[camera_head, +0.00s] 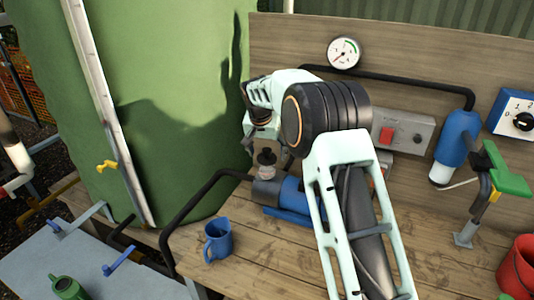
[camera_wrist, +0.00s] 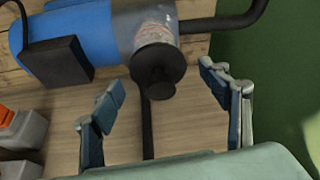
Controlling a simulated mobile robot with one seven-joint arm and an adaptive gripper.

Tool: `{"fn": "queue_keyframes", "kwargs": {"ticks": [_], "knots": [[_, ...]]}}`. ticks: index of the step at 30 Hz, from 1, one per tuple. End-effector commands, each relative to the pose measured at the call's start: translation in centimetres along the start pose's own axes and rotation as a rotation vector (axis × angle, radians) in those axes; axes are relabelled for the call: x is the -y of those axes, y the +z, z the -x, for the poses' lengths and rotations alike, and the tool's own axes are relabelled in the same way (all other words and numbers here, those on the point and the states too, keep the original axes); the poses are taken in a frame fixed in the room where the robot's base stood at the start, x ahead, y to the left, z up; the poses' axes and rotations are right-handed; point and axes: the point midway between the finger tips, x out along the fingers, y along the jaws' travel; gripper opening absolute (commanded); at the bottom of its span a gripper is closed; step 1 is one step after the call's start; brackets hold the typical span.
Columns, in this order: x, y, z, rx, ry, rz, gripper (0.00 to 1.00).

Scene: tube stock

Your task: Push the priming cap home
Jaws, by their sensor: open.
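The black priming cap (camera_wrist: 157,72) is a round disc with a narrower knob, on the neck of the pump. In the head view the cap (camera_head: 266,157) stands on top of the grey pump end (camera_head: 267,188), beside the blue motor (camera_head: 292,197). The wrist view shows the blue motor (camera_wrist: 82,32) and a pale pump body (camera_wrist: 150,20) behind the cap. My gripper (camera_wrist: 162,78) is open and empty, with one finger on each side of the cap and a gap to both. The cap's seating is hard to judge. In the head view my arm hides most of the gripper.
A black pipe (camera_head: 195,195) runs from the pump along the bench (camera_head: 255,262). A blue mug (camera_head: 218,240) stands at the front left. A grey switch box (camera_head: 403,130) with a red button is on the back panel. The green tank (camera_head: 160,75) stands close at left.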

Motion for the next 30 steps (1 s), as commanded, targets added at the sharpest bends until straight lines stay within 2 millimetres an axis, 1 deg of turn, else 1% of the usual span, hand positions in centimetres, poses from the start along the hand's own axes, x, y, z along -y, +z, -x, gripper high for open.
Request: {"fn": "queue_keyframes", "kwargs": {"ticks": [5,12,16,18,21,30], "knots": [[0.1,-0.2,3.1,-0.006,-0.003,0.001,0.70],[0.0,-0.1,8.2,-0.004,-0.002,0.000,0.70],[0.1,-0.1,10.2,-0.003,-0.002,0.001,0.70],[0.1,-0.1,10.9,-0.003,-0.002,0.001,0.70],[0.0,0.0,11.4,-0.002,-0.001,0.001,0.70],[0.0,0.0,11.6,-0.002,-0.001,0.000,0.70]]}}
